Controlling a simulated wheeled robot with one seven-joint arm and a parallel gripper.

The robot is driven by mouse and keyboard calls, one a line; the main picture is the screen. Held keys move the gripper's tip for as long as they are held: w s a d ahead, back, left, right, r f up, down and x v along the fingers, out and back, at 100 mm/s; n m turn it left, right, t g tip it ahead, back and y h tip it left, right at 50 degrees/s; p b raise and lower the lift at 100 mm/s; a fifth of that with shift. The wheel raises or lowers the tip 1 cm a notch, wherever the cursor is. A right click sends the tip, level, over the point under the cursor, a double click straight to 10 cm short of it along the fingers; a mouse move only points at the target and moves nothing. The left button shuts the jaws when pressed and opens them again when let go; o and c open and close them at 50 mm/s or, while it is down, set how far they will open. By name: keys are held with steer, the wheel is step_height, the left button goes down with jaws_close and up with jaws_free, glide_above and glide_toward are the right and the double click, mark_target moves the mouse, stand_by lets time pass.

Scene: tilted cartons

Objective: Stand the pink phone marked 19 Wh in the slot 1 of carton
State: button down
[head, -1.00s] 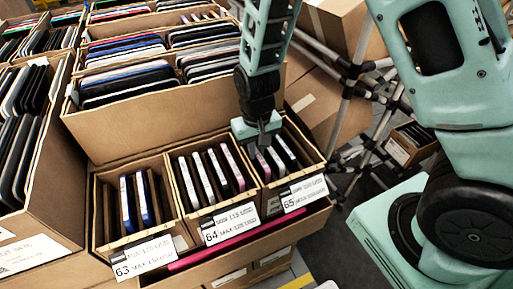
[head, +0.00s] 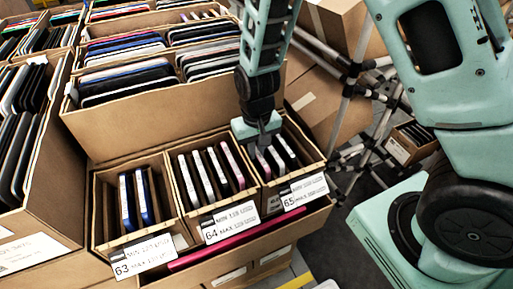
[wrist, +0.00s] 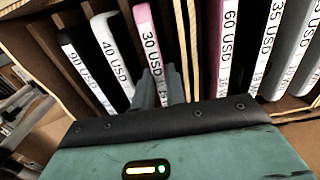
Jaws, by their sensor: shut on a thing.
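My gripper (head: 264,143) is over the right front carton, labelled 65 (head: 303,192). In the wrist view my gripper's fingers (wrist: 160,88) are shut on a pink phone (wrist: 144,17) with a white "30 USD" label. This pink phone (head: 262,167) stands at the left side of carton 65, its lower part hidden in the carton. I cannot read a 19 Wh mark on it. A second pink phone (wrist: 212,22), labelled 60 USD, stands beyond the cardboard divider; it is at the right end of carton 64 (head: 233,167). Slot numbers are not readable.
A white phone (wrist: 112,55) and a dark phone (wrist: 82,75) stand beside the held phone. Carton 63 (head: 105,235) holds blue-and-white phones with gaps around them. A large carton of tablets (head: 100,120) stands behind. Metal tubes (head: 345,120) are to the right.

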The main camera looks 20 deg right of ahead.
steer(key=c, duration=1.3)
jaws_free()
steer(key=shift+c, duration=0.2)
step_height(320, 180, up, 26)
steer(key=p, duration=0.7)
steer(key=shift+r, duration=0.2)
steer(key=s+a+f+n+b, duration=0.3)
steer(key=s+f+n, duration=0.1)
steer(key=s, duration=0.6)
steer(key=s+a+f+n+b, duration=0.3)
steer(key=s+f, duration=0.1)
steer(key=s, duration=0.6)
steer(key=shift+a+n+y, duration=0.15)
steer(key=shift+n+y, duration=0.15)
steer(key=shift+n, duration=0.1)
